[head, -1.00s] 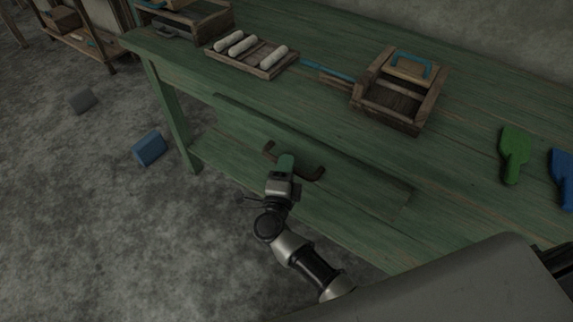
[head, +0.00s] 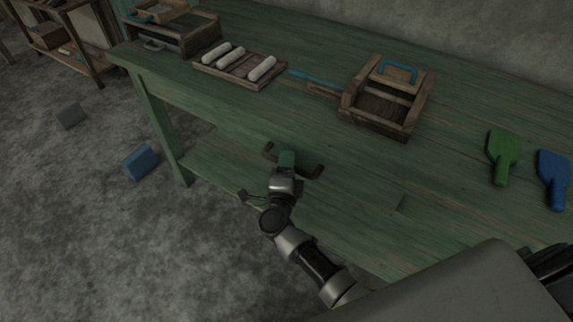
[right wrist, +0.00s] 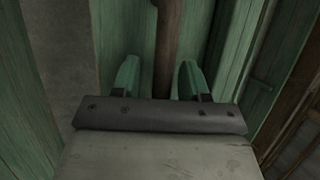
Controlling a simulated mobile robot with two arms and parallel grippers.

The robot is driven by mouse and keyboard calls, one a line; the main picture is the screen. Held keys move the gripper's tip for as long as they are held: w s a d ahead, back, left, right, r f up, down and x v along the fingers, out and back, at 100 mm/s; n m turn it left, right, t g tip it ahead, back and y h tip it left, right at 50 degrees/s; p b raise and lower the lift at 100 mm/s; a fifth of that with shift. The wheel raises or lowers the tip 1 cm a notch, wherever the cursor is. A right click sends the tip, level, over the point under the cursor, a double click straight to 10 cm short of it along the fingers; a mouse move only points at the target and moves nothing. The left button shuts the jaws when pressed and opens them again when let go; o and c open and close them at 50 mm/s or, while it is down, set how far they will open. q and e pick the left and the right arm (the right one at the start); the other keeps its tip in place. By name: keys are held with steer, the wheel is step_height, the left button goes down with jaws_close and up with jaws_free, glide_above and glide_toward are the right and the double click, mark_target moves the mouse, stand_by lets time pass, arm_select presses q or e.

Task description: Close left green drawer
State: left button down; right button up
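The green drawer (head: 345,192) is in the front of the green workbench in the head view. Its front looks level with the bench front, with no clear gap showing. Its dark brown bar handle (head: 313,172) runs across the front, and my right gripper (head: 286,160) is at its middle. In the right wrist view the handle (right wrist: 168,45) passes between the two green fingers of my right gripper (right wrist: 157,78). The fingers stand apart on either side of the bar. I cannot tell whether either touches it. My left gripper is not in view.
On the green bench (head: 300,110) lie a tray (head: 215,70) of white rolls, a wooden box (head: 375,125) with a blue handle, a green brush-like tool (head: 502,150) and a blue one (head: 553,175). A blue block (head: 140,162) lies on the floor.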

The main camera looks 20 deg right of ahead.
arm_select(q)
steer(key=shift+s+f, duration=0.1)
arm_select(e)
steer(key=shift+s+a, duration=0.1)
steer(key=shift+s+a+f, duration=0.1)
steer(key=shift+s+a, duration=0.05)
steer(key=shift+s, duration=0.1)
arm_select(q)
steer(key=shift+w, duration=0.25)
arm_select(e)
steer(key=v, duration=1)
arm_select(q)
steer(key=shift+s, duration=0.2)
